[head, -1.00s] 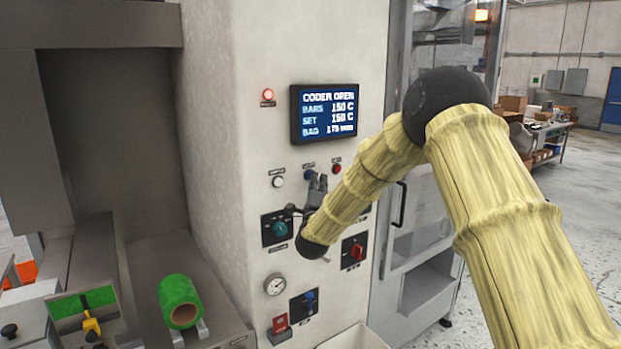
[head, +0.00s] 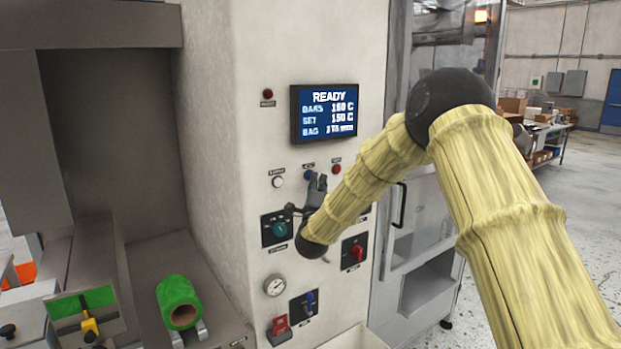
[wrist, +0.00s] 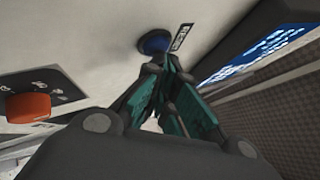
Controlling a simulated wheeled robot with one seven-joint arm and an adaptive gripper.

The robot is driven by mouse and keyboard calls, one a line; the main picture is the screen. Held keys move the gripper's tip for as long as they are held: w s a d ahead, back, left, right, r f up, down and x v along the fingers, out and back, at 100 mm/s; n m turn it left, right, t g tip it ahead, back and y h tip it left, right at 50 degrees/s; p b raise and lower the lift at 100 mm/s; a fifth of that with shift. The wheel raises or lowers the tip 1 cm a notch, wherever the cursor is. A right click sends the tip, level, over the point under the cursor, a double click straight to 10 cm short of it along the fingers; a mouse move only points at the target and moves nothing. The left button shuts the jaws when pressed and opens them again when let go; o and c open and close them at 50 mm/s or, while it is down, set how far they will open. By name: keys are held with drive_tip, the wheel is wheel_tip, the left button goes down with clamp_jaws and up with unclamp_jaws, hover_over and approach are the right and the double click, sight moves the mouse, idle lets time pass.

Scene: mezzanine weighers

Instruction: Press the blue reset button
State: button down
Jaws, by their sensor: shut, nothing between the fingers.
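The blue reset button (head: 309,175) is on the pale machine panel, below the display and between a white button and a red button. In the wrist view the blue button (wrist: 155,42) shows just beyond my fingertips. My gripper (head: 318,184) is shut and empty, with its tips at the button. In the wrist view my gripper (wrist: 163,65) points at the button's lower edge. I cannot tell whether the tips press it. The display (head: 325,113) reads READY, and the small red lamp (head: 267,94) at its left is dark.
A white button (head: 278,181) and a red button (head: 336,169) flank the blue one. Below are a teal selector (head: 279,229), a red rotary switch (head: 355,251) and a gauge (head: 275,285). A green roll (head: 180,303) lies at lower left.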

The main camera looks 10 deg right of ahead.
drive_tip(key=shift+s+d+b, duration=0.2)
drive_tip(key=shift+s+b, duration=0.2)
drive_tip(key=shift+s, duration=0.25)
drive_tip(key=s, duration=0.1)
drive_tip(key=s+d+b, duration=0.1)
drive_tip(key=s, duration=0.1)
drive_tip(key=s+b, duration=0.1)
drive_tip(key=shift+s+d, duration=0.35)
idle(0.6)
